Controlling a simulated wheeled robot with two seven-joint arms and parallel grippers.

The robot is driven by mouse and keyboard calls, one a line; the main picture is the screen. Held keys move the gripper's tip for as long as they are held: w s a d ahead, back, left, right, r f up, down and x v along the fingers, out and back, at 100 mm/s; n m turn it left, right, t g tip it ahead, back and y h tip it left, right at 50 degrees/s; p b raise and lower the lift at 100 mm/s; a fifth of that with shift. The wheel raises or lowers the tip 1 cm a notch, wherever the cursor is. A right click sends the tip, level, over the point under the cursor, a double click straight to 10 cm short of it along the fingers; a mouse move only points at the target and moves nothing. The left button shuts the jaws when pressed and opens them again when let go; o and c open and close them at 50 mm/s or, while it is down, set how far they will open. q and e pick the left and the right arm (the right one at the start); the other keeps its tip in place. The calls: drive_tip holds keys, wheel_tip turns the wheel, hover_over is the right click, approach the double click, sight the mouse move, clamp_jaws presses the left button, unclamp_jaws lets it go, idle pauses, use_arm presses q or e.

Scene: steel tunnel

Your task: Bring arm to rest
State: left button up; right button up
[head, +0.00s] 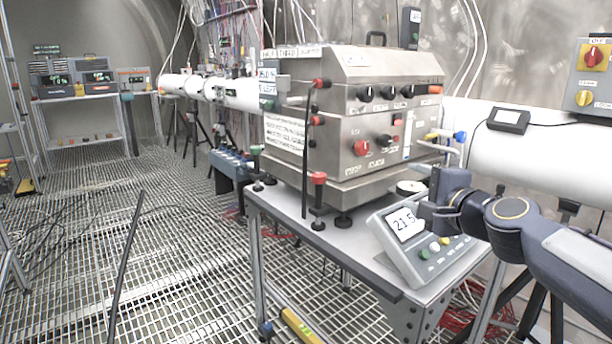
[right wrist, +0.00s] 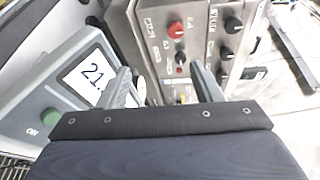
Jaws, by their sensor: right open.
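My right arm (head: 575,255) comes in from the right in the head view. Its gripper (head: 428,205) is over the table, beside the grey display unit and in front of the steel box. In the right wrist view the two fingers of my right gripper (right wrist: 162,84) stand apart with nothing between them. The display unit (head: 418,262) has a sloped face reading about 21.5 and coloured buttons; it also shows at the left of the wrist view (right wrist: 45,90). My left gripper is not in view.
A steel box (head: 345,120) with knobs and switches stands on the table (head: 325,235). A red-topped post (head: 319,180) stands at its front. A white pipe (head: 540,160) runs behind my arm. The grated floor (head: 170,270) at the left is mostly open.

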drive_tip(key=s+f+n+g+h, duration=0.1)
drive_tip(key=s+f+n+g, duration=0.5)
drive_tip(key=s+f, duration=0.95)
drive_tip(key=s+f+n+g, duration=0.4)
drive_tip(key=s+f+n, duration=0.6)
drive_tip(key=s, duration=0.9)
wheel_tip(320, 180, up, 23)
drive_tip(key=m+p, duration=0.2)
drive_tip(key=p, duration=2.2)
drive_tip(key=shift+a, duration=0.2)
drive_tip(key=shift+f, duration=0.15)
drive_tip(key=shift+m, duration=0.3)
